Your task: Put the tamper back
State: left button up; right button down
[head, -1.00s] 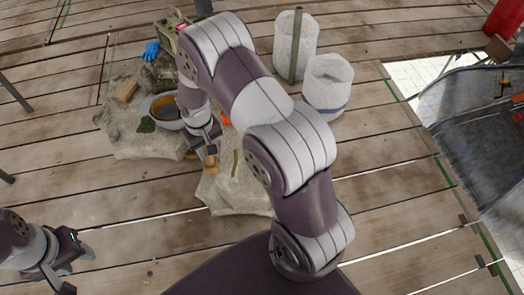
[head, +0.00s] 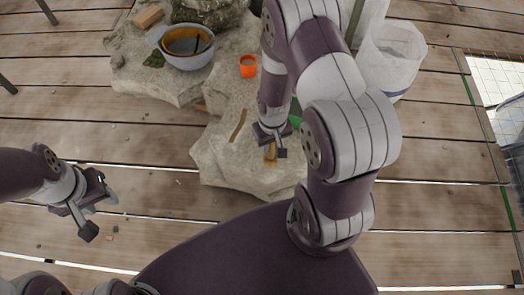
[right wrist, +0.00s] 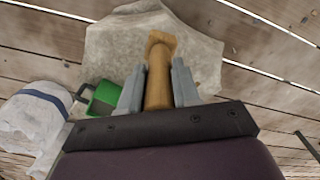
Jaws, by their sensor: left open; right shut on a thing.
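The tamper (head: 271,154) is a small light-brown wooden piece with a wider, squared end. My right gripper (right wrist: 158,82) is shut on its shaft, and the wide end points away from the gripper in the right wrist view (right wrist: 160,46). In the head view the right gripper holds it over the front part of a pale stone slab (head: 215,165). I cannot tell whether it touches the slab. My left gripper (head: 99,214) is open and empty over the planks at the left, well apart from the slab.
A thin brown strip (head: 237,126) lies on the slab, with an orange cup (head: 248,66) behind it. A grey bowl (head: 187,58) and a tan block (head: 148,16) are further back.

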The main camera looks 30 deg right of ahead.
pick_arm(q)
notch_tip(320, 180, down, 4)
jog(key=b, duration=0.3)
jog(key=shift+s+f, duration=0.1)
jog(key=shift+f, duration=0.1)
pick_arm(e)
jog(key=w+f, duration=0.5)
jog(key=f, duration=0.2)
jog(key=shift+f, duration=0.2)
jog(key=c, duration=0.8)
grip_release()
jog(key=shift+w, duration=0.1)
notch_tip(320, 180, up, 13)
jog(key=p, duration=0.5)
pick_arm(q)
notch_tip(320, 180, up, 5)
jog(key=shift+r, duration=0.1)
pick_arm(e)
jog(key=s+a+r, duration=0.2)
jog(key=s+r, duration=0.2)
jog(key=r, duration=0.2)
jog(key=s+a+r+n+t, duration=0.1)
jog(key=s+a+r, duration=0.2)
jog(key=r, duration=0.4)
jog(key=shift+s+a, duration=0.2)
jog(key=shift+s, duration=0.65)
